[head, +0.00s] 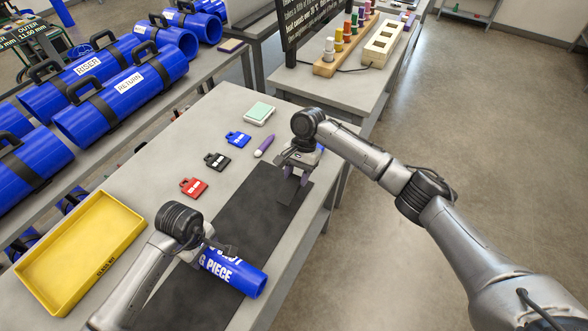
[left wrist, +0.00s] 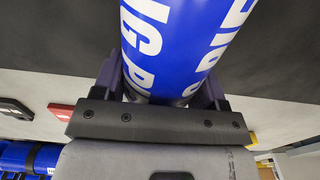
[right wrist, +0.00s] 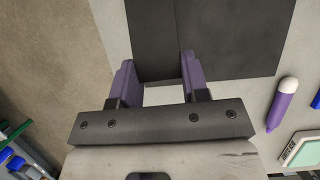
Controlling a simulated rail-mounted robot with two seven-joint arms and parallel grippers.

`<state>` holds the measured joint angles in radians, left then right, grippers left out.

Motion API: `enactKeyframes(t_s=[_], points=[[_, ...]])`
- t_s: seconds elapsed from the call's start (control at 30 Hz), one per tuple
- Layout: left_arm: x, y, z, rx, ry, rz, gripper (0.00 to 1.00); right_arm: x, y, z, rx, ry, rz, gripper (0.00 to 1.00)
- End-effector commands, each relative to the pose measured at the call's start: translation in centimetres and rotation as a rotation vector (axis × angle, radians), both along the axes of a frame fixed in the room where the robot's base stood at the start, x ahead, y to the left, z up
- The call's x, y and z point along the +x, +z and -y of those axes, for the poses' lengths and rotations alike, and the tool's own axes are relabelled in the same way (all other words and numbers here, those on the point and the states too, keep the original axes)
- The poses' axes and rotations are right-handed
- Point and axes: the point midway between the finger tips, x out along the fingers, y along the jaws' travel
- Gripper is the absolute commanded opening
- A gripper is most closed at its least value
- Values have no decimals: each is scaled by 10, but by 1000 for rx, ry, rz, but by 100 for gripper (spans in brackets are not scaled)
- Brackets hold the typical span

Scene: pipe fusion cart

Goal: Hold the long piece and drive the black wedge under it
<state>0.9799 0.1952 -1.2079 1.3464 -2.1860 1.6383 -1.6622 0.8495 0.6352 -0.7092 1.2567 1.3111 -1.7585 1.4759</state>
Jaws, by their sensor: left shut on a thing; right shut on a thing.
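The long piece (head: 236,272) is a blue pipe with white lettering, lying across the black mat (head: 250,218). My left gripper (head: 203,252) is shut on it; the left wrist view shows the blue pipe (left wrist: 175,50) between the two fingers. The black wedge (head: 287,194) is at the far end of the mat, apart from the long piece. My right gripper (head: 298,176) is shut on it. In the right wrist view the dark wedge (right wrist: 152,40) sits between the purple fingers and blends with the mat. Whether it touches the mat is hard to tell.
Red (head: 193,188), black (head: 217,161) and blue (head: 238,139) tags, a purple marker (head: 264,146) and a pale green-topped box (head: 259,113) lie left of the mat. A yellow tray (head: 78,250) stands at left. The mat between both grippers is clear.

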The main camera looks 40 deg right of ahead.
Motion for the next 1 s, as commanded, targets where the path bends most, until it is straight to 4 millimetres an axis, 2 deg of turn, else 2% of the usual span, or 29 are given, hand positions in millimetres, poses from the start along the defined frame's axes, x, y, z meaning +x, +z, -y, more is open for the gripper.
enactKeyframes(t_s=[0.07, 0.17, 0.3, 0.4, 0.5, 0.7, 1.0], points=[[0, 1, 0, -1, 0, 0, 32, -12, -9, -24, 4, 68, 1, 4], [0, 1, 0, -1, 0, 0, 32, -27, -11, -59, 4, 167, 3, 4], [0, 1, 0, 0, 0, 0, 32, -47, -3, -103, 3, 226, 6, 4], [0, 1, 0, 0, 0, 0, 32, -58, 9, -127, 3, 203, 5, 4], [0, 1, 0, 0, 0, 0, 32, -62, 16, -137, 2, 133, 3, 4], [0, 1, 0, -1, 0, 0, 32, -60, 17, -139, 2, 5, 1, 4], [0, 1, 0, -1, 0, 0, 32, -60, 17, -139, 2, -28, 1, 4]])
